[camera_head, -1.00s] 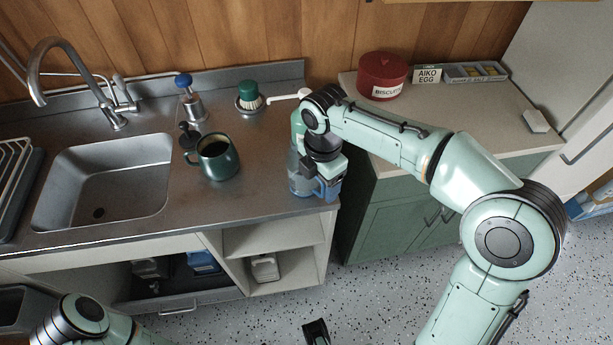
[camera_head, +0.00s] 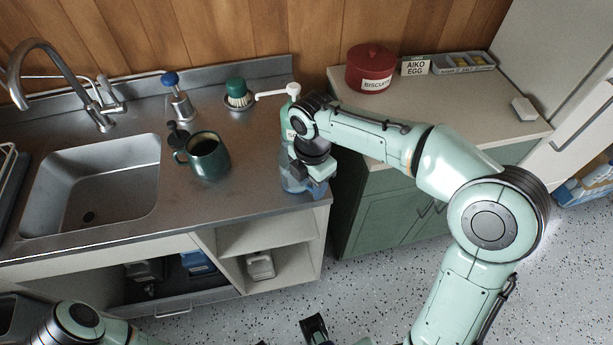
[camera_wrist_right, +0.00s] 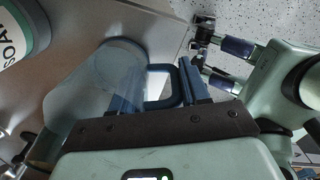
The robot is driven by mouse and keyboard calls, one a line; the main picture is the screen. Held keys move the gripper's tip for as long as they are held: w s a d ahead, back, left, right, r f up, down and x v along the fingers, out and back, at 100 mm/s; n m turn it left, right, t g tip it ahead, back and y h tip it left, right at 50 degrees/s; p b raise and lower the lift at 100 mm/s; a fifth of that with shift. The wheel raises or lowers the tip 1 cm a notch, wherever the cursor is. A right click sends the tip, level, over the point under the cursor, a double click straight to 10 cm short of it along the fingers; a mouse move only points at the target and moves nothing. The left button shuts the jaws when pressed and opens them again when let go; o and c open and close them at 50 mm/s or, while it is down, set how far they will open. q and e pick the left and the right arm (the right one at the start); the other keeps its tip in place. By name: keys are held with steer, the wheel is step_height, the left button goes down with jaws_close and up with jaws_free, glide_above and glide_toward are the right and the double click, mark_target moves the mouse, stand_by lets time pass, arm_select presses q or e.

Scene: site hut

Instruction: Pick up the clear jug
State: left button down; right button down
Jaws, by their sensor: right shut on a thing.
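The clear jug (camera_head: 290,183), bluish and see-through, is at the right front corner of the steel counter, partly hidden by my right gripper (camera_head: 312,176). In the right wrist view the jug (camera_wrist_right: 95,78) lies left of the fingers. Its blue handle (camera_wrist_right: 158,88) is between the fingers of my right gripper (camera_wrist_right: 162,90), which is shut on it. I cannot tell whether the jug's base touches the counter. My left gripper (camera_head: 315,328) shows only in part at the bottom edge. In the right wrist view my left gripper (camera_wrist_right: 212,58) has its fingers apart, over the floor.
A green soap bottle (camera_head: 285,125) with a white pump stands close behind the jug. A dark green mug (camera_head: 208,158) stands left, beside the sink (camera_head: 95,185). A dish brush (camera_head: 238,93) is at the back. A red biscuit tin (camera_head: 369,68) stands on the right-hand worktop.

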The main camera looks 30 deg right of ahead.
steer(key=shift+r, duration=0.15)
